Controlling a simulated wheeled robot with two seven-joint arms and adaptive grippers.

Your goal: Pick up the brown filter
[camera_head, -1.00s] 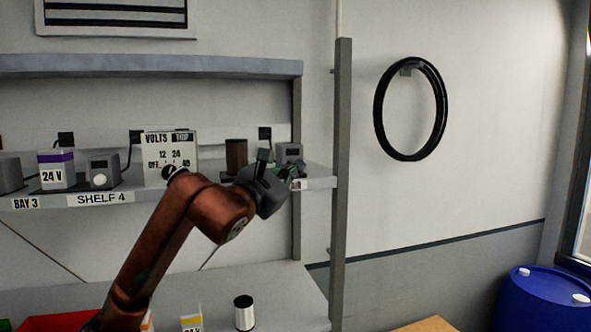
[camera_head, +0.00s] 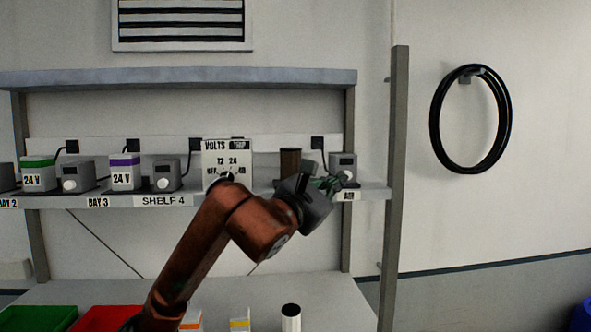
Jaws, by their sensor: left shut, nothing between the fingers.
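The brown filter (camera_head: 290,162) is a dark brown cylinder standing upright on the shelf, right of the volts dial box. Its lower part is hidden behind my left gripper. My left gripper (camera_head: 338,182) is shut and empty in front of the shelf's right end. Its fingers point right, toward the small grey box there, and I cannot tell whether they touch it. My right gripper is not in view.
The volts dial box (camera_head: 213,160), purple-banded box (camera_head: 125,174) and green-banded box (camera_head: 38,175) stand along the shelf (camera_head: 100,201). A shelf post (camera_head: 393,230) rises at right. Below are a red bin (camera_head: 100,318), green bin (camera_head: 40,318) and black-topped cylinder (camera_head: 291,320).

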